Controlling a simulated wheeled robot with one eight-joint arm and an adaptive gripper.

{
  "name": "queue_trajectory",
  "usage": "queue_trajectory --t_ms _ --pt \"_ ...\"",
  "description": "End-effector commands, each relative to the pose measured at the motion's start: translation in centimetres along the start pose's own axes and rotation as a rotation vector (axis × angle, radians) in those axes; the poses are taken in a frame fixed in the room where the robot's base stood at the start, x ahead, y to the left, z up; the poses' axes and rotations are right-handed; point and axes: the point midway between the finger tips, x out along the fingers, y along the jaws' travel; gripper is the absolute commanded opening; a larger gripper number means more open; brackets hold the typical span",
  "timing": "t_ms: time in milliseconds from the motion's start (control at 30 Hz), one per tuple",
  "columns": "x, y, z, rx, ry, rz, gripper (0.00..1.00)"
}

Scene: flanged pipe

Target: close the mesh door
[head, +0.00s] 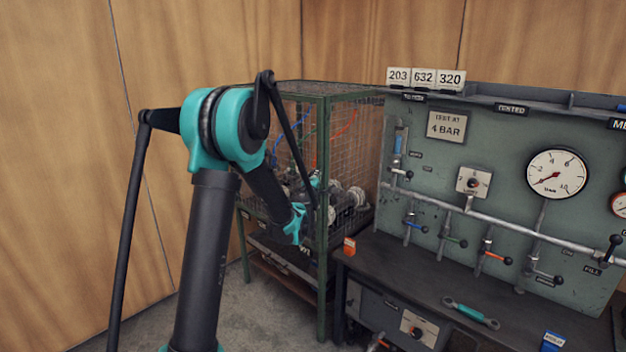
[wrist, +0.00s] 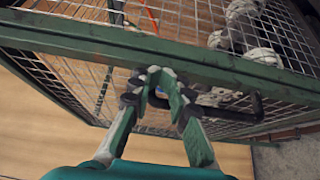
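The mesh door is part of a green-framed wire cage (head: 325,140) left of the bench. In the wrist view its green rail (wrist: 230,72) crosses the picture at a slant, with wire mesh on both sides. A black bar handle (wrist: 225,115) sits at this rail. My gripper (wrist: 160,80) is at the left end of the handle, its fingertips close together around it; the exact contact is partly hidden. In the head view my gripper (head: 295,222) is low at the cage front, and my arm covers part of the cage. How far the door stands open cannot be told.
Flanged pipe parts (head: 345,200) lie inside the cage, with coloured hoses above. To the right is a dark bench (head: 400,265) with a wrench (head: 470,313) on it and a gauge panel (head: 480,190) behind. Wooden walls close off the left and back. Bare floor shows below the cage.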

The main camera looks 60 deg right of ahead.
Motion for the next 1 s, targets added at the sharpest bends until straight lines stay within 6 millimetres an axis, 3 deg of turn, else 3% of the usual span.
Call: queue_trajectory --t_ms 267,700,1000 --pt "-0.8 0.0 -0.5 0.000 0.010 0.000 0.00" --pt "-8.9 0.0 0.1 0.000 0.001 0.000 0.00" --pt "-11.7 0.0 0.3 0.000 -0.002 0.000 0.00"
